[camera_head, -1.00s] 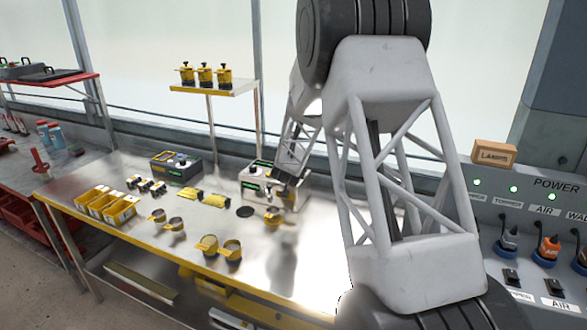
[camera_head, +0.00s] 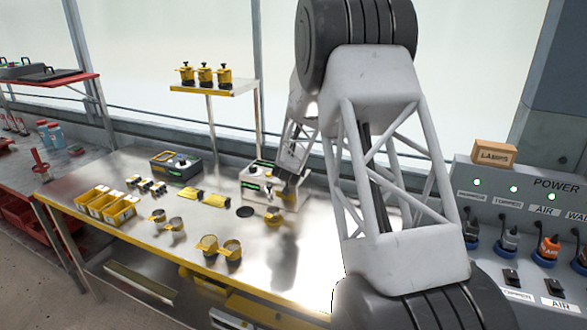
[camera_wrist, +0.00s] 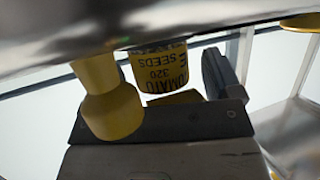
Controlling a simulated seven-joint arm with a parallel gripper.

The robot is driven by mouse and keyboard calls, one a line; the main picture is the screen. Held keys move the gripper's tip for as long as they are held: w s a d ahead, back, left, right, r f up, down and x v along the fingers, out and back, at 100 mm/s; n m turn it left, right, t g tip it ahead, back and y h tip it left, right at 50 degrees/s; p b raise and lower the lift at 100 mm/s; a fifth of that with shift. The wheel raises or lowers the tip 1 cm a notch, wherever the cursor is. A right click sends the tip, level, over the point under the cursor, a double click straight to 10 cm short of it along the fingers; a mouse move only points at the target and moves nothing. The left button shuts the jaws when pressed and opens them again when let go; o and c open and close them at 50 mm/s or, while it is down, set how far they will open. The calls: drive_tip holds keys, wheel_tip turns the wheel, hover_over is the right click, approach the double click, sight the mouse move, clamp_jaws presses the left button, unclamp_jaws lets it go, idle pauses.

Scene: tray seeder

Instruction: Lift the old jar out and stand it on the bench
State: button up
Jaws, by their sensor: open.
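A yellow jar (camera_wrist: 165,70) with a dark band and an upside-down label reading TOMATO SEEDS 320 shows in the wrist view. It lies just beyond the dark gripper plate, beside a dark finger at its right. My gripper (camera_head: 288,192) is open, low over the bench at the front right of the white machine (camera_head: 257,180). A yellow patch shows at its tip in the head view; I cannot tell whether it is the jar. A plain yellow rounded part (camera_wrist: 105,100) stands at the left in the wrist view and may cover the other finger.
On the bench (camera_head: 150,190) a dark disc (camera_head: 245,211) and a yellow holder (camera_head: 273,217) sit near my gripper. Several yellow holders, yellow bins (camera_head: 100,203) and a dark control box (camera_head: 176,163) are further left. Yellow jars (camera_head: 205,75) stand on a shelf behind.

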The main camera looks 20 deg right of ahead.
drive_tip(key=c, duration=1)
drive_tip(key=shift+r, duration=0.15)
wheel_tip(320, 180, up, 28)
drive_tip(key=shift+f, duration=0.15)
idle(0.8)
